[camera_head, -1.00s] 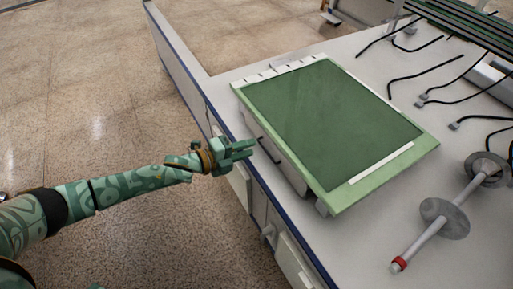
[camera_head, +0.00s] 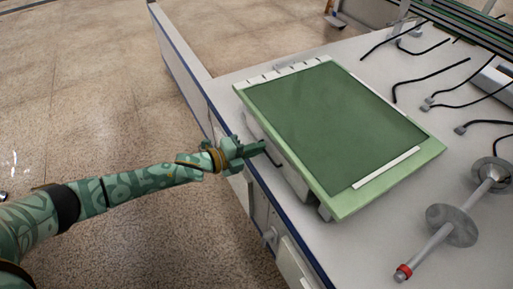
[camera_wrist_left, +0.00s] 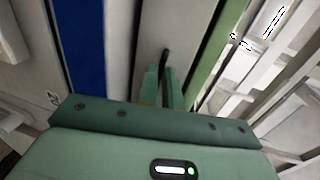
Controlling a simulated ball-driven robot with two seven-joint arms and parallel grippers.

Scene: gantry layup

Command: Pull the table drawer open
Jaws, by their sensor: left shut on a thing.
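A white drawer unit (camera_head: 291,176) sits under a green-framed panel (camera_head: 335,120) on the table. Its long side faces my left arm and carries a thin black handle (camera_head: 273,158). The handle also shows upright between the fingers in the left wrist view (camera_wrist_left: 165,60). My left gripper (camera_head: 257,149) reaches over the table's blue-trimmed edge, with its fingertips at the handle. In the left wrist view its fingers (camera_wrist_left: 161,88) are close together around the handle's near end. The drawer looks closed. The right gripper is not in view.
Lower white drawer fronts with round knobs (camera_head: 269,235) line the table's side. A grey spool shaft (camera_head: 448,225) with a red end lies to the right of the panel. Black cables (camera_head: 425,50) lie at the back. The floor left of the table is clear.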

